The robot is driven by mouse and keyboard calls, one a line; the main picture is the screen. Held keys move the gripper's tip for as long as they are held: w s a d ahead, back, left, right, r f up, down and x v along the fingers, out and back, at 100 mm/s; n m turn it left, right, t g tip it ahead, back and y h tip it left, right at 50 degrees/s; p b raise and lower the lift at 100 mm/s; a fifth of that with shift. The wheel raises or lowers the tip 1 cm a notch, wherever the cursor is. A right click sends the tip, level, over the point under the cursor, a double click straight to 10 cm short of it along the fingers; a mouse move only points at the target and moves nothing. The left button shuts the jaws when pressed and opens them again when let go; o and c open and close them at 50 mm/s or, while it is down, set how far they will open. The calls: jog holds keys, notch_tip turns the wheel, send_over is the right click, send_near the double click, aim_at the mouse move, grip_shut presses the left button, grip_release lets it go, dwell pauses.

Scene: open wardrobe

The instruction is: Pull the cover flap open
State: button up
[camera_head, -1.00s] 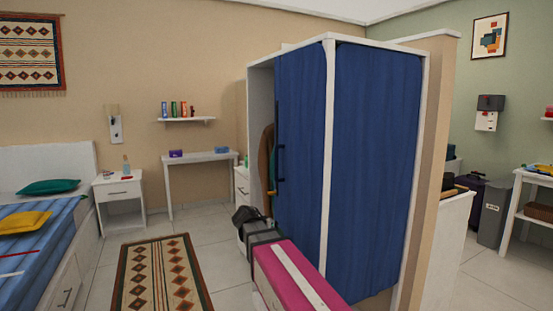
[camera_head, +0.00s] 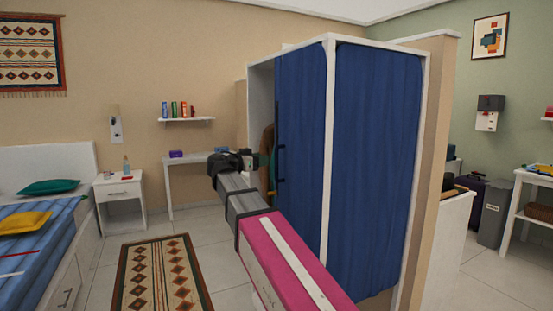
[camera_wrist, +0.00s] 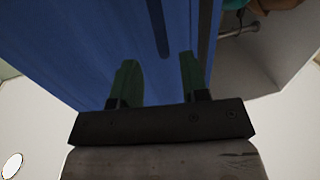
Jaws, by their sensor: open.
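The blue fabric cover flap (camera_head: 302,150) hangs over the narrow front of the wardrobe, with a dark vertical handle (camera_head: 281,164) near its left edge. A gap at its left shows part of the dim interior. My gripper (camera_head: 266,160) is just left of the handle in the head view. In the wrist view my gripper (camera_wrist: 158,68) has two green fingers spread apart with nothing between them. The blue flap (camera_wrist: 85,40) fills the upper left there, and the dark bar of the handle (camera_wrist: 158,28) lies just beyond the fingers. Contact cannot be told.
The wardrobe's white frame post (camera_head: 327,140) stands right of the flap, with a blue side panel (camera_head: 375,170) beyond it. A small white table (camera_head: 190,160) stands behind my arm. Bare floor and a patterned rug (camera_head: 160,275) lie to the left.

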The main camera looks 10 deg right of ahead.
jog(key=x, duration=0.7)
jog(key=shift+w+d, duration=0.25)
jog(key=shift+d, duration=0.1)
grip_shut()
